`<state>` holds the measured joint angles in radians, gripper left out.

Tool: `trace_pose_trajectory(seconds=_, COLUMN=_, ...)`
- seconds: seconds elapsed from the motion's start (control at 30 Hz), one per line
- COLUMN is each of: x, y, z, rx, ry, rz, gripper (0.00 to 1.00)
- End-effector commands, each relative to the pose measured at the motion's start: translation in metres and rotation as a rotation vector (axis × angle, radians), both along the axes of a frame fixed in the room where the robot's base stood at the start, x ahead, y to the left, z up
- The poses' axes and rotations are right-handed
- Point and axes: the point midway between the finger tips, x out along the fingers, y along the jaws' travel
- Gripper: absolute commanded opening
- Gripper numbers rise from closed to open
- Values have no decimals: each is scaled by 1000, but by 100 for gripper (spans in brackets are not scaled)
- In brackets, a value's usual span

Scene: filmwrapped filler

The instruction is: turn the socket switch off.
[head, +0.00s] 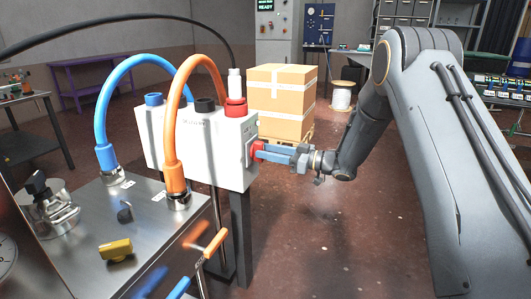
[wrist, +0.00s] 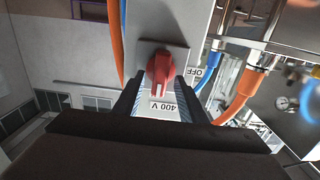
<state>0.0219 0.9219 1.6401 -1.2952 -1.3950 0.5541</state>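The socket switch is a red rotary knob (wrist: 160,68) on a grey plate on the side of a white box (head: 205,150). In the wrist view its pointer end is toward the "400 V" label (wrist: 163,107); the "OFF" label (wrist: 195,72) is to the right. In the head view the red knob (head: 257,149) is partly hidden by my gripper (head: 268,151), which reaches it from the right. In the wrist view the fingers (wrist: 160,92) are apart, one on each side of the knob, with gaps visible. Actual contact cannot be made out.
Blue (head: 130,75) and orange (head: 170,110) hoses arch from the box to a steel bench (head: 100,215) at left. A small yellow handle (head: 116,249) sits on the bench. Cardboard boxes (head: 282,100) stand behind the box. Floor is open below my arm.

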Motion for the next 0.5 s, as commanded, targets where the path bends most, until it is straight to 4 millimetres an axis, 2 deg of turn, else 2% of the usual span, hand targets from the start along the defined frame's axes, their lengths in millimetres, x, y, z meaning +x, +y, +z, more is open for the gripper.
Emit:
trace_pose_trajectory(seconds=0.13, x=3, y=10, z=0, rx=0, ry=1, rz=0, gripper=38)
trace_pose_trajectory(seconds=0.4, x=4, y=12, z=0, rx=0, ry=1, rz=-1, gripper=38)
trace_pose_trajectory(seconds=0.43, x=4, y=12, z=0, rx=0, ry=1, rz=-1, gripper=36)
trace_pose_trajectory(seconds=0.5, x=4, y=12, z=0, rx=0, ry=1, rz=-1, gripper=24)
